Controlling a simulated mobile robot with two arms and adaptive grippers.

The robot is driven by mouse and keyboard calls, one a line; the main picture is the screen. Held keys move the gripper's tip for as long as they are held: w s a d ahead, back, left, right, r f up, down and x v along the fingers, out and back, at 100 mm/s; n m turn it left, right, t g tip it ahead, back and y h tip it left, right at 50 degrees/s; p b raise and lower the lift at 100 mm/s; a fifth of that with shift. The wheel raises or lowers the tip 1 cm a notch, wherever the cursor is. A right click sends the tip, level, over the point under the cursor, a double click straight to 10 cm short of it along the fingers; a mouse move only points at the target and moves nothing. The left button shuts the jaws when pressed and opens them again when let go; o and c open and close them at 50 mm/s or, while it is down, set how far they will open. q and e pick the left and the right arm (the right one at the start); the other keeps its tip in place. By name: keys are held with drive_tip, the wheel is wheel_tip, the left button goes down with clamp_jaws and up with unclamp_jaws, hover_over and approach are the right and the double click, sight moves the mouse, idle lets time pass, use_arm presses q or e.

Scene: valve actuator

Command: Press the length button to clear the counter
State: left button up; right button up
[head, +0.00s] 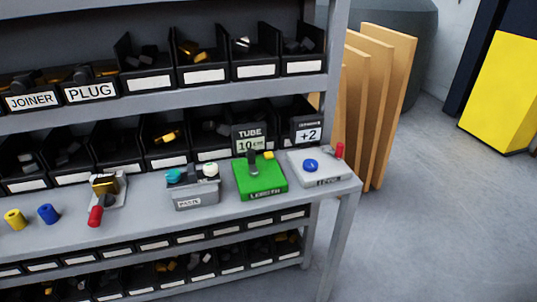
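A green box (260,181) labelled LENGTH stands on the workbench, right of the middle in the head view. A dark upright lever or knob (251,163) and a small yellow button-like piece (268,155) are on its top. A dark sign (250,139) behind it reads TUBE and what looks like 10 cm. The dark lever partly overlaps the sign's lower edge. Neither of my grippers is in view.
A grey box (318,178) with a blue button (311,166) and a red cylinder (340,151) stands right of the green box, under a "+2" sign (308,135). A grey box (194,196) labelled PASTE, perhaps, stands left. Bins line the shelves.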

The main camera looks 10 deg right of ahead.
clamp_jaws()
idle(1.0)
